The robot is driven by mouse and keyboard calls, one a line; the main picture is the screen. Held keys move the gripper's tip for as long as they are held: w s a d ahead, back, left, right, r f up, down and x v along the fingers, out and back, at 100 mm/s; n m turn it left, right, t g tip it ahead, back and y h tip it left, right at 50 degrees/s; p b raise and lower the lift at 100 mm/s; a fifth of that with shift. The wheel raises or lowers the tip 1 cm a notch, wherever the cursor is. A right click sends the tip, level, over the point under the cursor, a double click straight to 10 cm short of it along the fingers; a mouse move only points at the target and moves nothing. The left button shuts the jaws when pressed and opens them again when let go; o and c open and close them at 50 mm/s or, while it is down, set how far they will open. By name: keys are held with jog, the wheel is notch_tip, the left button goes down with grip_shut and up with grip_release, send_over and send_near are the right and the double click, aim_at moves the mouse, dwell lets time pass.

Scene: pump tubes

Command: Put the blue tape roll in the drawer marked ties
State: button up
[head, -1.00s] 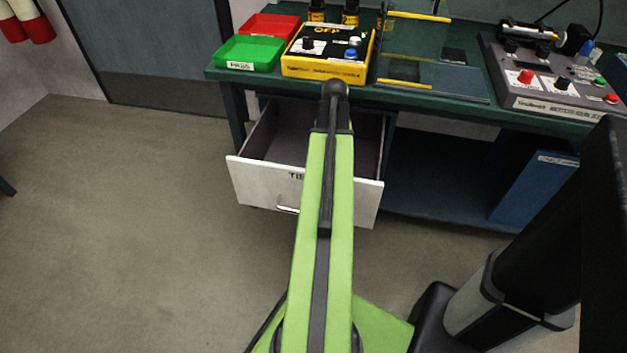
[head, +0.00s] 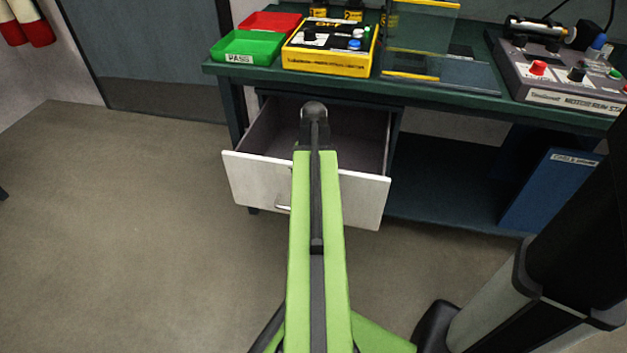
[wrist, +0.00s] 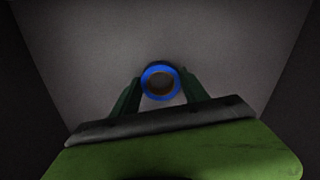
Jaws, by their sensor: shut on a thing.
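The blue tape roll (wrist: 146,76) is between the two dark green fingers of my gripper (wrist: 160,83) in the wrist view. My gripper is shut on it, and its round hole faces the camera. Below it lies the pale grey drawer floor (wrist: 90,50), with dark walls at both sides. In the head view the drawer (head: 255,178) is pulled open under the bench, and my arm end is over its opening. My arm covers the label and part of the drawer front. The gripper and the roll are hidden there.
The green bench (head: 440,92) edge lies just behind and above the drawer. On it are a green tray (head: 247,46), a red tray (head: 270,22), a yellow box (head: 328,58) and a grey control unit (head: 560,80). A blue binder (head: 550,190) stands under the bench at right.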

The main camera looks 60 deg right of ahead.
jog(key=shift+f, duration=0.25)
jog(key=o, duration=1.3)
jog(key=shift+r, duration=0.1)
jog(key=shift+o, duration=0.2)
jog(key=shift+r, duration=0.1)
notch_tip(320, 180, up, 12)
jog(key=p, duration=1.2)
